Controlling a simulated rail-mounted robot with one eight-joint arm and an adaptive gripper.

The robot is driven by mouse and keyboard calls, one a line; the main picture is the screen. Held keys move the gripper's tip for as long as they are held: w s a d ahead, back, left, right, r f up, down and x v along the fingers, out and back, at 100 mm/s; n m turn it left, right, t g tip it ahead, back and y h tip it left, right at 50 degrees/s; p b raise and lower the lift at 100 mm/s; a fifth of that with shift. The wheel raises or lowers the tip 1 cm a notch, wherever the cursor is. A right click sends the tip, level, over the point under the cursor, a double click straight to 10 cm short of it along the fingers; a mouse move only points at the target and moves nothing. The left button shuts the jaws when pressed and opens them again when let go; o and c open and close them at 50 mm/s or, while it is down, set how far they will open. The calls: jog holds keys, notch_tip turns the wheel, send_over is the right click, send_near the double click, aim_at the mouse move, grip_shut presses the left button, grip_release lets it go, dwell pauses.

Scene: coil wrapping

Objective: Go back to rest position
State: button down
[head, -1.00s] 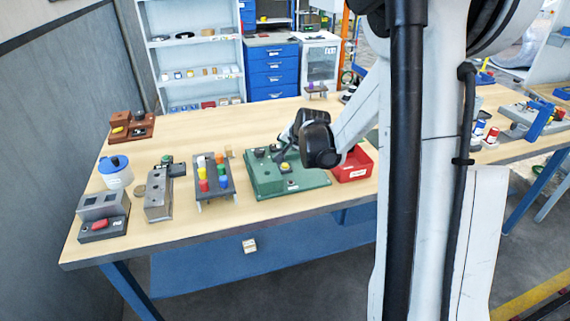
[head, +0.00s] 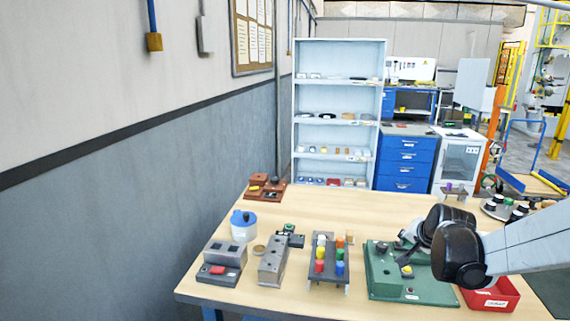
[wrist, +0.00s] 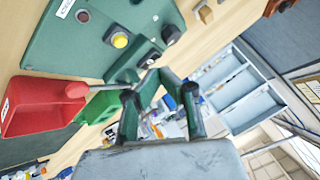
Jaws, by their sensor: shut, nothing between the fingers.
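My gripper (wrist: 158,76) is shut and empty; its two fingers meet at the tips in the wrist view. In the head view my gripper (head: 403,258) hangs over the green fixture (head: 420,290), near its yellow button (head: 407,271). I cannot tell from this view how high above it the fingers are. In the wrist view the green fixture (wrist: 70,45) fills the upper left, with the yellow button (wrist: 120,39) and a black knob (wrist: 171,35). My arm hides part of the fixture in the head view.
A red bin (head: 490,298) stands right of the fixture and also shows in the wrist view (wrist: 40,105). Left are a rack of coloured pieces (head: 329,262), grey blocks (head: 272,262) and a blue-lidded white tub (head: 243,228). The table's back middle (head: 345,208) is clear.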

jog(key=s+a+r+n, duration=0.2)
jog(key=s+a+r, duration=0.25)
jog(key=s, duration=0.25)
jog(key=s+a+r+n, duration=0.2)
jog(key=s+a+r, duration=0.1)
jog(key=s+a, duration=0.35)
jog(key=s+a+n+g, duration=0.1)
jog(key=s+a+n, duration=0.1)
jog(key=s, duration=0.6)
jog(key=s+a+f+n, duration=0.1)
jog(key=s+a+n, duration=0.1)
jog(key=s, duration=0.6)
jog(key=shift+s+a+f+n+g+y, duration=0.3)
jog(key=shift+a+g+y, duration=0.1)
jog(key=shift+a, duration=0.1)
jog(key=c, duration=2.4)
grip_release()
jog(key=shift+c, duration=0.2)
